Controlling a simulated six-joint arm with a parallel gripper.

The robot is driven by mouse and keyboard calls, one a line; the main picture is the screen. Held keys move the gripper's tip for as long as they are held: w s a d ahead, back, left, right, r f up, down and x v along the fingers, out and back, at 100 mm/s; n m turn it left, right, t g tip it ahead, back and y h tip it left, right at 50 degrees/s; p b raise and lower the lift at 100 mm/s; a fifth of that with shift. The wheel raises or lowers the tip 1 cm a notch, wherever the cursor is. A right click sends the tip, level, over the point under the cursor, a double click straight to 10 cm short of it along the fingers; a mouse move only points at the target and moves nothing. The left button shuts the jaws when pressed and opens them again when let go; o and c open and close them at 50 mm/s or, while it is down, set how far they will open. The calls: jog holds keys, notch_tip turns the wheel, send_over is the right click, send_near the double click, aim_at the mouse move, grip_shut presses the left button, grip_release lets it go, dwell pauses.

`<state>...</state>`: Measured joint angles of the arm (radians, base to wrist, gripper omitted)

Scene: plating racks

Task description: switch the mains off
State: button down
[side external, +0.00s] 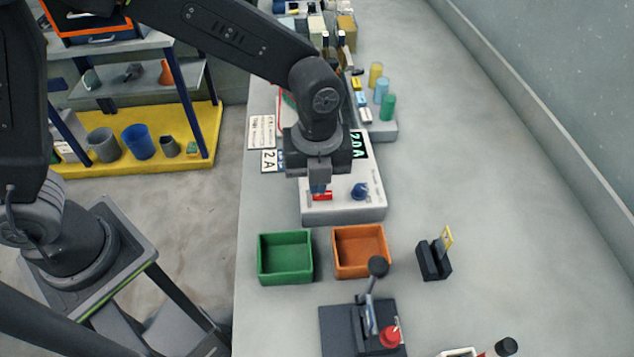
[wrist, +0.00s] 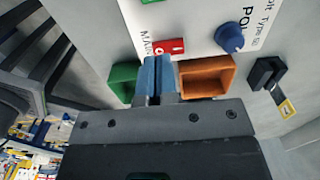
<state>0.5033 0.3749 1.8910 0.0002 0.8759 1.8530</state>
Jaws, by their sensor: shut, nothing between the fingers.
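A pale grey power unit (side external: 345,210) stands on the bench, with a red mains switch (side external: 322,196) and a blue knob (side external: 360,190) on it. In the wrist view the red switch (wrist: 171,47) lies beside partly hidden "MAIN" lettering, and the blue knob (wrist: 229,38) is to its right. A white mark shows on the switch; I cannot tell its position. My gripper (side external: 320,188) is shut and empty, pointing down close over the switch. Its blue fingertips (wrist: 155,62) show just beside the switch; I cannot tell whether they touch it.
A green bin (side external: 285,278) and an orange bin (side external: 361,270) stand in front of the unit. A black lever device (side external: 340,330) and a small black holder (side external: 434,262) are nearer the camera. Coloured cylinders (side external: 382,92) stand behind. The bench's right side is clear.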

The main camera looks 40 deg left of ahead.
aim_at(312, 199)
jog(key=shift+f, duration=0.8)
jog(key=shift+s+a+f, duration=0.25)
jog(key=shift+a+f, duration=0.05)
jog(key=shift+f, duration=0.4)
jog(key=shift+w, duration=0.1)
jog(key=shift+w+d+r, duration=0.3)
jog(key=shift+w+d, duration=0.15)
jog(key=shift+d, duration=0.25)
notch_tip(312, 199, up, 15)
jog(key=shift+f, duration=0.15)
